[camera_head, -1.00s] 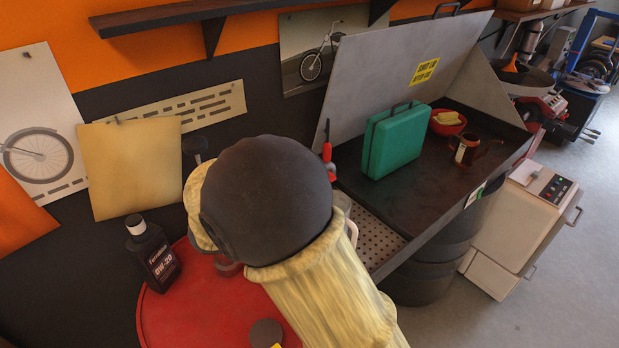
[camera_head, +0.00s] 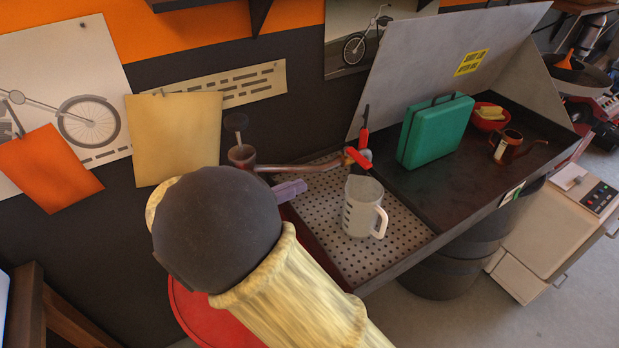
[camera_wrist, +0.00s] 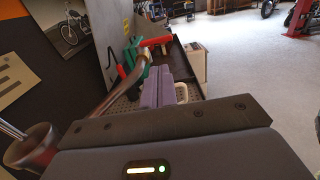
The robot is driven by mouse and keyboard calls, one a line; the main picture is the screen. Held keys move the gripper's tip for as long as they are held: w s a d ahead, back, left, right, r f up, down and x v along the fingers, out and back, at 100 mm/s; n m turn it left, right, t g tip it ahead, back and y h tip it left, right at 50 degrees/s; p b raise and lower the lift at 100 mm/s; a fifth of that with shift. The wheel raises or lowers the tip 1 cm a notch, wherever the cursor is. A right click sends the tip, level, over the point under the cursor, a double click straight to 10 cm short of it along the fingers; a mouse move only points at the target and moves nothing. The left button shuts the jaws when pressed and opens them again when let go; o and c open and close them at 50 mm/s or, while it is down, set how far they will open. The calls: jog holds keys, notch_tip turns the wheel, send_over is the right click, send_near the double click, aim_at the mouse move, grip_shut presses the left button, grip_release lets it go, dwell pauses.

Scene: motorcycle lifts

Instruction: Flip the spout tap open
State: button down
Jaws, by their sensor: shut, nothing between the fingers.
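The spout (camera_head: 300,168) is a metal pipe running from a dark cup-like fitting (camera_head: 241,155) at the left to a tap with a red lever (camera_head: 357,158) above the perforated tray. In the wrist view the red lever (camera_wrist: 156,41) shows beyond the fingertips, at the far end of the pipe (camera_wrist: 118,90). My gripper (camera_head: 304,186) has its purple-grey fingers together and empty. It is left of the tap and just below the pipe, apart from the lever. The fingers also show in the wrist view (camera_wrist: 158,72). My arm hides part of the red drum top (camera_head: 195,310).
A pale measuring jug (camera_head: 360,215) stands on the perforated tray (camera_head: 315,215) below the tap. A green case (camera_head: 434,132), a red bowl (camera_head: 488,122) and a brown can (camera_head: 506,146) are on the dark bench. A red-handled tool (camera_head: 363,138) is upright behind the tap.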

aim_at(358, 162)
jog(key=p+x, duration=0.4)
jog(key=x, duration=0.9)
jog(key=shift+p, duration=0.35)
